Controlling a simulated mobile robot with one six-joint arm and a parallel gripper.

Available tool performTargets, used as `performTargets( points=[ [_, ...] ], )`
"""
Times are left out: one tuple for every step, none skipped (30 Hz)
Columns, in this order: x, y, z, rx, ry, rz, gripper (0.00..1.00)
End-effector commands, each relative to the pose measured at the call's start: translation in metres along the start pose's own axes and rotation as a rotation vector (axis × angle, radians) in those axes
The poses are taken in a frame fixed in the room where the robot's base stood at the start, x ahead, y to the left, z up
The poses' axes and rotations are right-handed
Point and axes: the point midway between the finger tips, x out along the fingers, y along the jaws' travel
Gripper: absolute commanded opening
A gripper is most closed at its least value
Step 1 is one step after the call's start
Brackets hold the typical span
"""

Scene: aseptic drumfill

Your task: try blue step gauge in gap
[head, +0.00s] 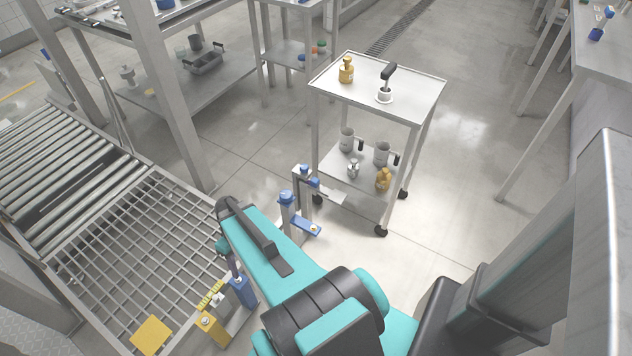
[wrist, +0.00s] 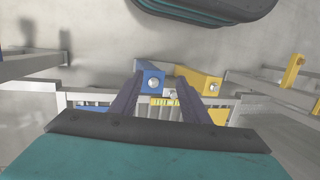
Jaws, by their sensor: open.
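A blue block (wrist: 151,80) with a pale round stud on its face is between the fingers of my gripper (wrist: 160,84) in the wrist view; it may be the blue step gauge. The fingers are open, and I cannot tell whether either touches it. The blue block also shows in the head view (head: 242,291), below the end of my arm, where my gripper is mostly hidden. A yellow block (head: 208,326) with a similar stud stands beside it, and shows right of it in the wrist view (wrist: 202,80). I cannot make out the gap clearly.
A yellow striped strip (head: 210,297) and a yellow plate (head: 152,333) lie near the blocks, by a metal grating (head: 130,235). A post with blue parts (head: 287,200) stands beyond my arm. A white cart (head: 350,98) carries bottles and jugs. Floor right of the cart is clear.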

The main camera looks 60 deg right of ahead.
Motion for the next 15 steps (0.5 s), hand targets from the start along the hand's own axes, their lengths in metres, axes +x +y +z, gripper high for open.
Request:
performTargets(
  points=[
    [-0.006,0.017,-0.008,0.001,0.028,-0.005,0.42],
    [-0.011,0.025,-0.011,-0.003,0.042,-0.008,0.42],
    [-0.018,0.036,-0.014,-0.008,0.062,-0.011,0.42],
    [-0.023,0.044,-0.017,-0.01,0.078,-0.013,0.42],
    [-0.028,0.052,-0.019,-0.014,0.093,-0.015,0.42],
    [-0.035,0.064,-0.021,-0.019,0.113,-0.016,0.42],
    [-0.041,0.073,-0.023,-0.023,0.128,-0.016,0.42],
    [-0.046,0.082,-0.024,-0.026,0.143,-0.016,0.42],
    [-0.053,0.094,-0.026,-0.03,0.164,-0.015,0.42],
    [-0.059,0.103,-0.027,-0.035,0.179,-0.014,0.42],
    [-0.064,0.112,-0.027,-0.038,0.194,-0.012,0.42],
    [-0.072,0.124,-0.027,-0.043,0.214,-0.009,0.42],
    [-0.078,0.134,-0.027,-0.047,0.23,-0.006,0.42],
    [-0.083,0.143,-0.027,-0.05,0.245,-0.003,0.42],
    [-0.091,0.156,-0.026,-0.055,0.264,0.003,0.42]
  ],
)
